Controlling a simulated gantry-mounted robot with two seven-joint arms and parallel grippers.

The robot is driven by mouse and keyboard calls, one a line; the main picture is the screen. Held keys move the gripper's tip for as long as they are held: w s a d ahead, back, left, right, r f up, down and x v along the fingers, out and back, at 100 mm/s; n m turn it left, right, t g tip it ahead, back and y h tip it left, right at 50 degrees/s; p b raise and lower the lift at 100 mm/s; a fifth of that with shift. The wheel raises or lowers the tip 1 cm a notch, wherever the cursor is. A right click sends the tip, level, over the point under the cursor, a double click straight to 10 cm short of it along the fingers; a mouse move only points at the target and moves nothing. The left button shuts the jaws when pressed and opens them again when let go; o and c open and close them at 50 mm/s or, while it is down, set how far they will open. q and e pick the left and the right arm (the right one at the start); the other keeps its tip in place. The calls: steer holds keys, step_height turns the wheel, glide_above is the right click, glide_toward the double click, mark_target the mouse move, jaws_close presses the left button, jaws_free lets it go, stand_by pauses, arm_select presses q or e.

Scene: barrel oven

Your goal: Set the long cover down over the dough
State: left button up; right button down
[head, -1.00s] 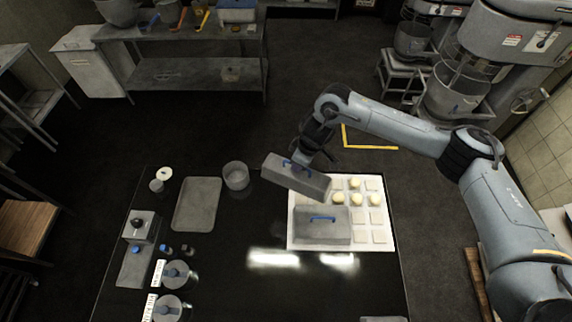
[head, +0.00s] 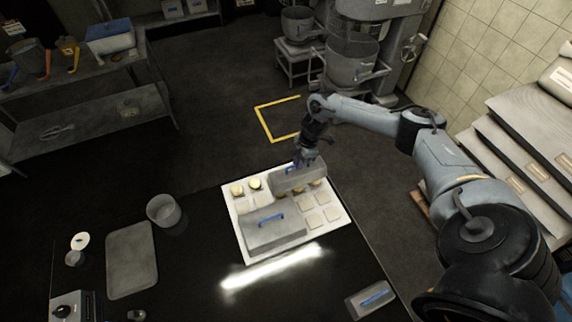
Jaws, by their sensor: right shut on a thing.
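My right gripper (head: 300,163) is shut on the blue handle of a long grey cover (head: 298,181). The cover is over the back right part of a white board (head: 238,228). I cannot tell whether it touches the board. Pale dough balls show at the back left, one of them here (head: 237,190), and a little dough (head: 314,183) shows at the cover's front edge. The cover hides whatever is under it. A second grey cover with a blue handle (head: 273,233) sits on the front left of the board. My left gripper is not in view.
Flat pale squares (head: 314,217) lie on the board's right part. A smaller blue-handled grey piece (head: 370,300) lies near the dark table's front right edge. A round container (head: 164,211) and a grey tray (head: 132,260) stand to the left.

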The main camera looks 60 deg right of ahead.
mark_target(299, 171)
steer(key=shift+s+d+f, duration=0.1)
steer(key=shift+d+f, duration=0.15)
steer(key=shift+f, duration=0.1)
steer(key=shift+f+b, duration=1.95)
steer(key=shift+f, duration=0.05)
steer(key=shift+f+b, duration=0.85)
steer(key=shift+f, duration=0.3)
steer(key=shift+f+b, duration=0.35)
steer(key=shift+f, duration=0.2)
steer(key=shift+f, duration=0.15)
steer(key=shift+f+b, duration=0.35)
steer(key=c, duration=1.1)
jaws_free()
